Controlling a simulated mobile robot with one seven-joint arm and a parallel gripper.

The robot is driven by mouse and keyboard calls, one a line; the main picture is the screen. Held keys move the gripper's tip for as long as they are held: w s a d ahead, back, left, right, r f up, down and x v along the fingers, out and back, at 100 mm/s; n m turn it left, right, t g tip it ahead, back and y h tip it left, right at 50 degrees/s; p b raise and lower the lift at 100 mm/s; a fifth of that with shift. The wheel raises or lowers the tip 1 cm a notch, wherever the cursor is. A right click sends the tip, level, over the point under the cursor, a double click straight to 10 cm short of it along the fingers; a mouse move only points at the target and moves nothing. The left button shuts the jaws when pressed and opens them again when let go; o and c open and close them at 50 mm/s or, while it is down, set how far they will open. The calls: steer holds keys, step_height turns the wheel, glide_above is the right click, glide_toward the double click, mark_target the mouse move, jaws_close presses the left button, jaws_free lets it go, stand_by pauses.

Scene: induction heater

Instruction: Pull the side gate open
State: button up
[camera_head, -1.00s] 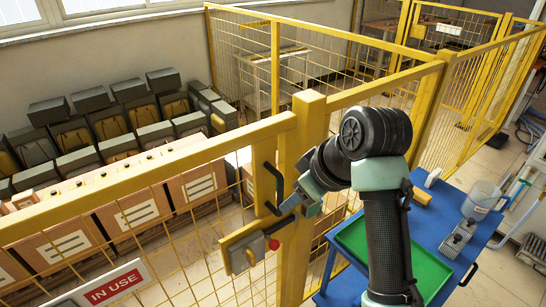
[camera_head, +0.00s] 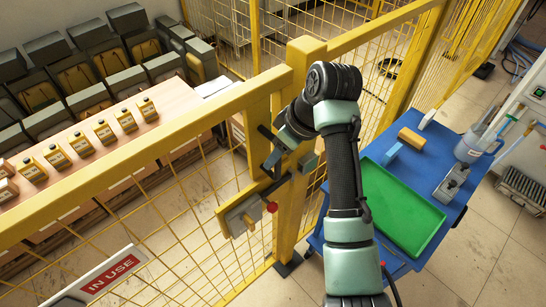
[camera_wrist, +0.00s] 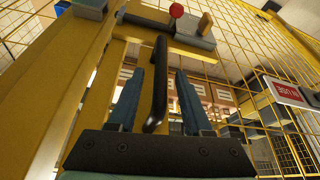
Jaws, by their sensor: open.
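The yellow mesh side gate (camera_head: 166,150) runs from the left up to a yellow post (camera_head: 288,225) and looks closed. Its latch plate (camera_head: 240,213) with a red knob (camera_head: 271,207) sits below the gripper; the knob also shows at the top of the wrist view (camera_wrist: 176,10). A black bar handle (camera_wrist: 160,75) stands between my two fingers in the wrist view, with a visible gap on each side. My gripper (camera_wrist: 158,82) is open around it. In the head view my gripper (camera_head: 277,150) is at the gate's edge, and my wrist partly hides the handle.
A blue cart (camera_head: 470,150) with a green tray (camera_head: 405,207) stands right of the post, close to my arm. A wooden bench (camera_head: 165,100) with several small yellow bottles is behind the gate. An IN USE sign (camera_head: 110,275) hangs on the gate.

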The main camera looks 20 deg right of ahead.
mark_target(273, 175)
steer(key=shift+x, duration=1.8)
jaws_close()
steer(key=shift+r, duration=0.1)
